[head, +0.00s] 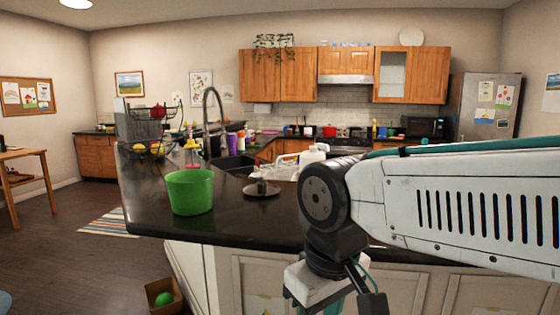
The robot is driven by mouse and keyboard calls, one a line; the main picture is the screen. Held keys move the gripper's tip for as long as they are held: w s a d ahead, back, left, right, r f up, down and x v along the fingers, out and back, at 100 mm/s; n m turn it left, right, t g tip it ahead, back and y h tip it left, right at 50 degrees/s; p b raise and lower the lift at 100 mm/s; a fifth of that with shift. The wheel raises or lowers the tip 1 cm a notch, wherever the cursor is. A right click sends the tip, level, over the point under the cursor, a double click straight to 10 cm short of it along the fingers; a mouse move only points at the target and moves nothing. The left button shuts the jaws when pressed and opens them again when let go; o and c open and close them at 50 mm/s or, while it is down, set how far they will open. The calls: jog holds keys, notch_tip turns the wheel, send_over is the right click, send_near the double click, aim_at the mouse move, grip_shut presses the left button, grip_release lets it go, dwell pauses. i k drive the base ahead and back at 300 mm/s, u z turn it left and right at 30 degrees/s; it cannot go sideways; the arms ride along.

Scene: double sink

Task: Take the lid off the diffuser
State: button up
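I cannot tell for sure which thing is the diffuser. No separate lid can be made out. My arm crosses the right side of the view and bends down in front of the counter. Its lower end runs out of the bottom of the picture, and my gripper's fingertips do not show.
A green bucket (190,191) stands near the counter's (235,222) front edge, left of the dish. A tall faucet (207,122) and the sink (232,163) are behind. Bottles (233,144) and a dish rack (146,125) stand farther back. A box (163,306) with a green ball is on the floor.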

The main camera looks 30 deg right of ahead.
aim_at(307, 156)
jog(key=u, duration=1.2)
jog(key=i, duration=1.1)
jog(key=z, duration=1.75)
